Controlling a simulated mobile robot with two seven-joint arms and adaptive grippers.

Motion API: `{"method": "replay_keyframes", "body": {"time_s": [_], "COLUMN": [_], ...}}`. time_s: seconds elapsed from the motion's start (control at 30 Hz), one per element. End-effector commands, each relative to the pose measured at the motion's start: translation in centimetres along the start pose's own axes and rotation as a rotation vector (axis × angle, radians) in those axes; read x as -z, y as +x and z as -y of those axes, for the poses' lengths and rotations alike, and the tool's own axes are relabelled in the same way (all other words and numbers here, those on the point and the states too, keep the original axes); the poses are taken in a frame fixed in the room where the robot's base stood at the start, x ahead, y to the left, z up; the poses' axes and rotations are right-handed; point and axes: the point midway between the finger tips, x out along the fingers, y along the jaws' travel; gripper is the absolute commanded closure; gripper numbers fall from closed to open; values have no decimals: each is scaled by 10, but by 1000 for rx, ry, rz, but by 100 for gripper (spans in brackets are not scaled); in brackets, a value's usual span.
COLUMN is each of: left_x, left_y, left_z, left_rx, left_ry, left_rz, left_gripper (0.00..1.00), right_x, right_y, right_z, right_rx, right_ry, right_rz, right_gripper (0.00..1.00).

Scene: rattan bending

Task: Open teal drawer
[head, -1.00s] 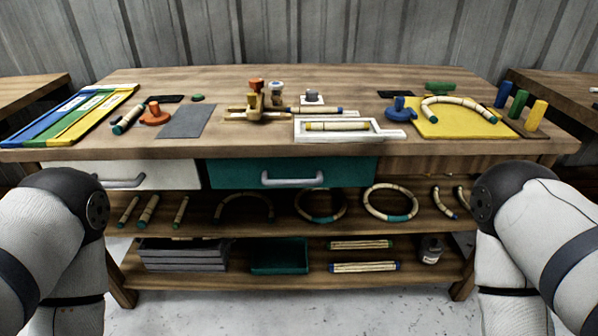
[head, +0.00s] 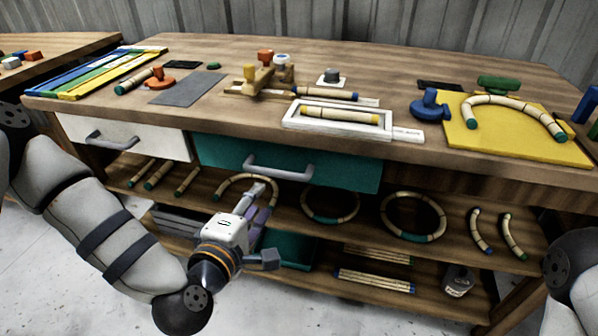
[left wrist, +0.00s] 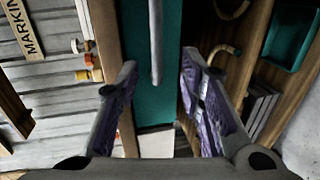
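The teal drawer (head: 220,153) is under the tabletop, with its front in line with the table and no gap visible. Its grey bar handle (head: 280,166) runs across the front. My left gripper (head: 264,192) is below and in front of the handle in the head view. In the left wrist view my left gripper (left wrist: 158,65) is open, its two purple-padded fingers spread apart. The handle (left wrist: 156,40) shows between and beyond the fingertips, against the teal front (left wrist: 133,60); I see no contact. My right gripper is out of view.
A white drawer (head: 150,137) with a grey handle is left of the teal one. Shelves below hold rattan rings, sticks and a teal tray (head: 290,250). The tabletop carries a white frame (head: 295,122), a yellow board (head: 480,140) and a clamp (head: 258,82).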

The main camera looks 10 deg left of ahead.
Motion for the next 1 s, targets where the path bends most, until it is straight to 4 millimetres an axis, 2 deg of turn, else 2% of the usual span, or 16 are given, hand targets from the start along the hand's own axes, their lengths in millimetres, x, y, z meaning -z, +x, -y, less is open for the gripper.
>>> {"method": "replay_keyframes", "body": {"time_s": [0.17, 0.4, 0.53, 0.7, 0.93, 1.0], "left_x": [4, 3, 4, 3, 3, 3], "left_y": [23, 84, 108, 121, 122, 122], "left_z": [-5, -4, -4, -5, -6, -6], "left_rx": [-18, -15, -13, -13, -13, -13], "left_ry": [-12, -9, -9, -9, -9, -9], "left_rz": [-14, -12, -11, -9, -9, -9], "left_gripper": [65, 65, 65, 65, 65, 81], "right_x": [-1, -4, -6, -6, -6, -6], "right_y": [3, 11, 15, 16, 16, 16], "right_z": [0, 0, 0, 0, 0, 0], "right_rx": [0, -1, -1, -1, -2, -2], "right_ry": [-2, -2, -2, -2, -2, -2], "right_rz": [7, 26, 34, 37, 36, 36], "right_gripper": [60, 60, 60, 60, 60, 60]}}
